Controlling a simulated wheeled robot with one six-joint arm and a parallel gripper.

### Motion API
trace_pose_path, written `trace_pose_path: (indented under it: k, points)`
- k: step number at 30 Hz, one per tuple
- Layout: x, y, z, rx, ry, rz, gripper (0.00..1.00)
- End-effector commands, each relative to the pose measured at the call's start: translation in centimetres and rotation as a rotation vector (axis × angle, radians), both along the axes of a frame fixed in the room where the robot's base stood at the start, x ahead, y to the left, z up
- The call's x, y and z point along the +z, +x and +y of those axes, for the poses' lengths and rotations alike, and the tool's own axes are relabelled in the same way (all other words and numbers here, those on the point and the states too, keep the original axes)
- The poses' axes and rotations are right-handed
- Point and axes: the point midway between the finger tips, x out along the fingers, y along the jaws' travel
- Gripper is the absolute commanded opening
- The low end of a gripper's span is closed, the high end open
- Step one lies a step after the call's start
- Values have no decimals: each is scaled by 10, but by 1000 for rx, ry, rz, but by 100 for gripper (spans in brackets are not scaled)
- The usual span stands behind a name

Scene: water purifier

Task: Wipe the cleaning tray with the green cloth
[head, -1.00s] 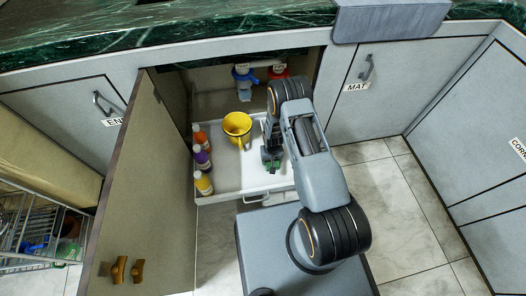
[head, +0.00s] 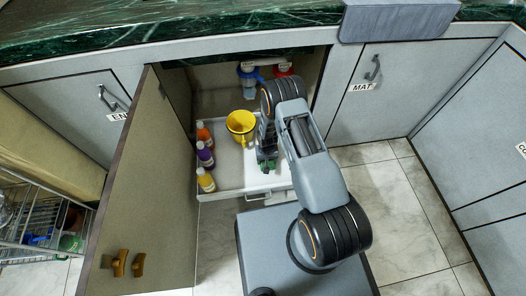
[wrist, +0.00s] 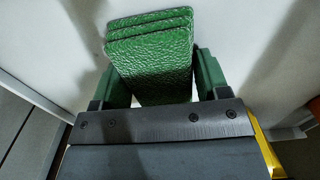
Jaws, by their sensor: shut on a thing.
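The green cloth (wrist: 152,50) is a folded, textured stack. In the wrist view it sits between the two green fingers of my gripper (wrist: 155,85), which is shut on it. In the head view my gripper (head: 267,160) points down into the right part of the pulled-out white cleaning tray (head: 228,187). The cloth is mostly hidden there by the gripper. The pale tray surface (wrist: 60,40) lies just beyond the cloth in the wrist view. I cannot tell whether the cloth touches it.
A yellow pitcher (head: 240,124) stands in the tray close left of my gripper. An orange (head: 204,135), a purple (head: 205,156) and a yellow bottle (head: 206,181) line the tray's left side. The open cabinet door (head: 150,190) stands left. Blue (head: 249,76) and red (head: 284,70) filters hang behind.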

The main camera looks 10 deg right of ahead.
Motion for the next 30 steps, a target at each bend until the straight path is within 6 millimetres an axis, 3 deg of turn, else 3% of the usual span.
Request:
trace_pose_path:
  k: [2,6,24,30]
  points:
    - [0,0,6,-2,0,0,50]
    - [20,0,5,-8,0,0,50]
    - [73,0,4,-8,0,-1,50]
    - [78,0,4,-8,0,0,50]
